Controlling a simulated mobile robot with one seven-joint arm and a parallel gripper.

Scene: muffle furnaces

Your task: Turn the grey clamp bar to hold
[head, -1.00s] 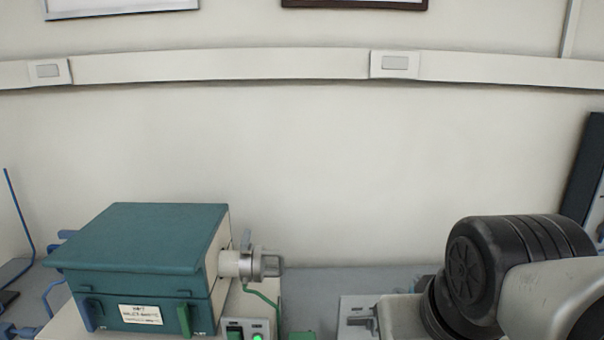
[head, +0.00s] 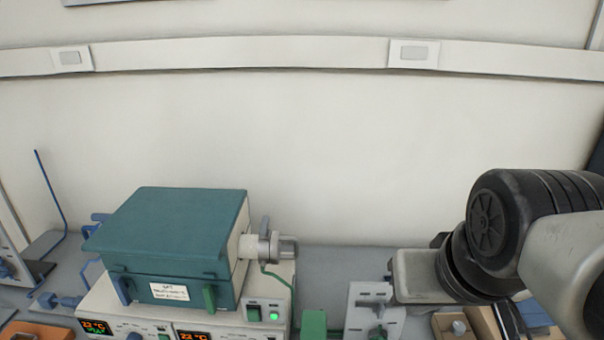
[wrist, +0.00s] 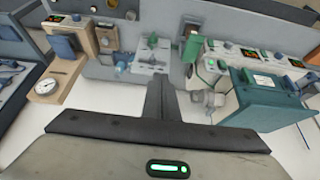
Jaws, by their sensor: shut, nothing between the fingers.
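A light-grey fixture (head: 365,303) stands on the bench right of the furnace, cut off by the lower edge of the head view. It appears to be the pale plate with small grey parts (wrist: 150,57) in the wrist view. The grey clamp bar seems to be among these parts, but its angle is too small to tell. My gripper (wrist: 160,85) points toward this fixture in the wrist view. Its narrow dark fingers are together and empty, with no clear contact. In the head view my arm is at the right; the fingertips are not clearly seen.
A teal furnace (head: 175,245) with a metal side fitting (head: 275,248) sits on a control unit left of the fixture. A green box (head: 314,323) with a cable stands between them. A tan box with a dial (wrist: 55,85) is at the left in the wrist view.

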